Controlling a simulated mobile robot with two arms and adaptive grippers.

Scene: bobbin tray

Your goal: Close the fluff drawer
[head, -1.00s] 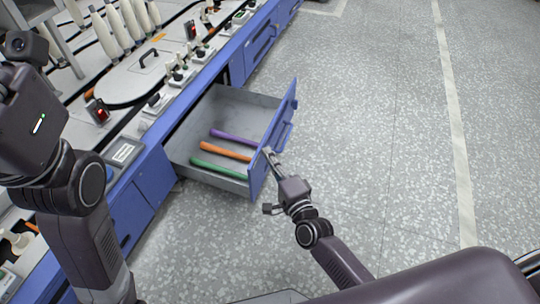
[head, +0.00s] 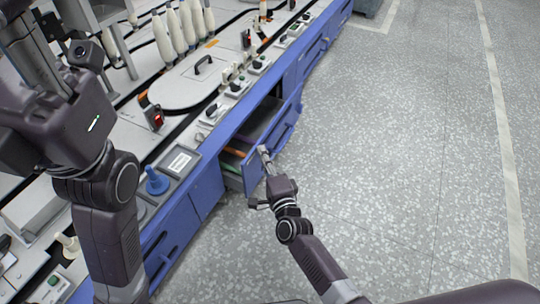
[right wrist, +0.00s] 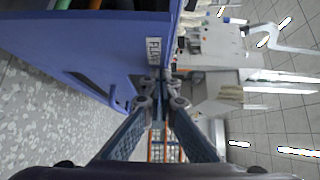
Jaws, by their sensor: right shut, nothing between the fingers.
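The drawer is partly open from the blue workbench; its blue front (head: 279,138) stands a short way out, with part of the grey inside showing. An orange tube and a green one show in the gap. In the right wrist view the drawer front (right wrist: 85,45) fills the upper left, with a label reading FLUFF. My right gripper (head: 263,150) is shut and empty, its fingertips at the drawer front near its top edge; they also show in the right wrist view (right wrist: 160,90). My left arm stands at the left; its fingers are not clear.
The workbench (head: 204,155) carries white bobbins (head: 185,25), a lid with a black handle (head: 203,65), switches and a blue knob (head: 156,182). The speckled floor (head: 400,150) to the right is clear.

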